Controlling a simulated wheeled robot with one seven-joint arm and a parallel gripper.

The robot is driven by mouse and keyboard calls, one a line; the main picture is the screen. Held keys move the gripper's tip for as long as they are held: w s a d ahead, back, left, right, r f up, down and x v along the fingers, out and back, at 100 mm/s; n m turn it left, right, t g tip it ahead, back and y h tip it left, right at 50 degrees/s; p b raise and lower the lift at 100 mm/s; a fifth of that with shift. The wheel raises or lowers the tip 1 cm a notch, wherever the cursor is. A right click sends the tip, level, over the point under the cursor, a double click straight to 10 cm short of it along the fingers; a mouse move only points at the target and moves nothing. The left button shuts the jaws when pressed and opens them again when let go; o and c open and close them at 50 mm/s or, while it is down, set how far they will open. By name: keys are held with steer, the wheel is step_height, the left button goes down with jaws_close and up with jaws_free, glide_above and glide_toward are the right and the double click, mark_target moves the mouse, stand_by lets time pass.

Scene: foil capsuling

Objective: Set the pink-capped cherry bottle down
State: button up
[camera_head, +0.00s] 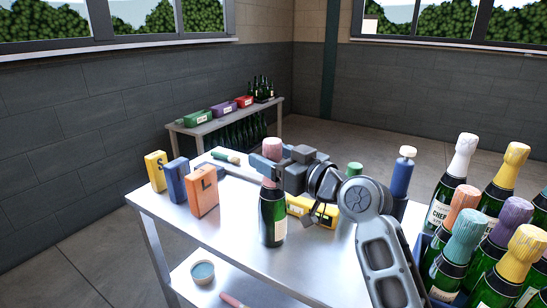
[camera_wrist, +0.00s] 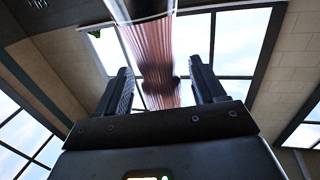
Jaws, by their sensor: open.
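The pink-capped cherry bottle (camera_head: 272,215) is dark green with a pale label and stands upright on the steel table (camera_head: 235,222). Its pink foil cap also shows in the wrist view (camera_wrist: 156,50), between the two fingers. My gripper (camera_head: 268,163) is at the cap's height, reaching in from the right with its fingers on either side of the cap. In the wrist view my gripper (camera_wrist: 165,88) is open, with a gap between each finger and the cap. Part of the cap is hidden by the fingers in the head view.
Yellow, blue and orange boxes (camera_head: 203,192) marked with letters stand left of the bottle. A yellow item (camera_head: 298,206) lies close behind it. A crate (camera_head: 420,245) of several foil-capped bottles is at the right. A blue-bodied tool (camera_head: 402,176) stands behind my arm.

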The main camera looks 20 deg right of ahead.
steer(key=shift+r, duration=0.1)
steer(key=b+v, duration=0.1)
steer(key=v, duration=1.1)
steer(key=s+a+f+m+g+h, duration=0.15)
steer(key=s+f+m+h, duration=0.45)
steer(key=s+f, duration=1.05)
steer(key=s+a+n, duration=0.1)
steer(key=s+a, duration=0.1)
steer(key=s, duration=2.1)
steer(key=shift+a+r+n, duration=0.3)
steer(key=shift+r+n, duration=0.1)
steer(key=shift+g, duration=0.25)
